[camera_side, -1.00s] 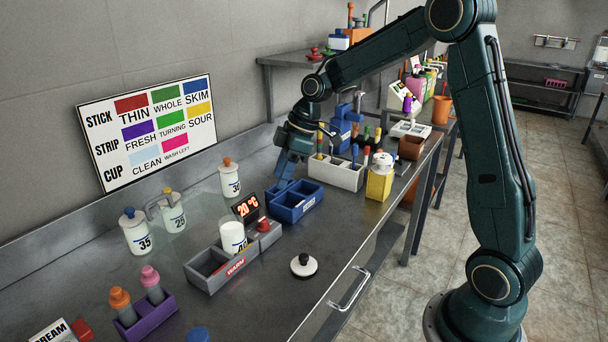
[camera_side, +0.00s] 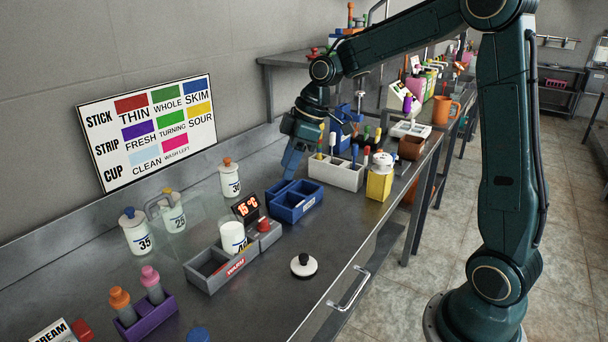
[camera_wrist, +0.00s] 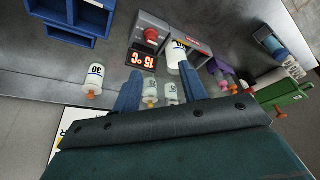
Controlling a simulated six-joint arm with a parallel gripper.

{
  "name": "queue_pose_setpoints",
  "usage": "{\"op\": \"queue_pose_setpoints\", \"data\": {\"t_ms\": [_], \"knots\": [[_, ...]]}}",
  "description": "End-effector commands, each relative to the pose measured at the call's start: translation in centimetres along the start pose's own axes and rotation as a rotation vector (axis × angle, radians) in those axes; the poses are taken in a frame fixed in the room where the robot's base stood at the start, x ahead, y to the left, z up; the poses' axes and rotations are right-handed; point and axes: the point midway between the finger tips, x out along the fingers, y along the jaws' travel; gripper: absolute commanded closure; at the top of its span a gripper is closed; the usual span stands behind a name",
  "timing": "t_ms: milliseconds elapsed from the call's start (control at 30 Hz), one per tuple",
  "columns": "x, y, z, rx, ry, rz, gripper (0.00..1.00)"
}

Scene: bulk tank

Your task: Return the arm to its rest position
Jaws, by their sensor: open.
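My gripper (camera_side: 293,160) hangs above the back edge of the blue divided tray (camera_side: 295,205) in the side view. In the wrist view my gripper's two blue fingers (camera_wrist: 163,92) stand apart with nothing held between them. The blue tray also shows at the top left of the wrist view (camera_wrist: 75,38). My arm is bent, with the forearm reaching over the bench.
A grey tray (camera_side: 207,283) holds a white bottle (camera_side: 233,236) beside a display (camera_side: 246,206) reading 15 °C. White bottles 30 (camera_side: 230,181), 25 (camera_side: 173,215) and 35 (camera_side: 135,234) stand behind. A white rack (camera_side: 337,174) and yellow container (camera_side: 379,184) stand to the right.

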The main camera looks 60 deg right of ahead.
Motion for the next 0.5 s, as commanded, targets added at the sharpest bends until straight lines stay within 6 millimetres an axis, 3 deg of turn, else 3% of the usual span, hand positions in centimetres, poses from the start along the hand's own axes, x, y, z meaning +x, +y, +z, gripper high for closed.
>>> {"op": "queue_pose_setpoints", "data": {"t_ms": [500], "knots": [[-6.8,-9.3,2.3,0.236,-0.006,0.134,0.58]]}}
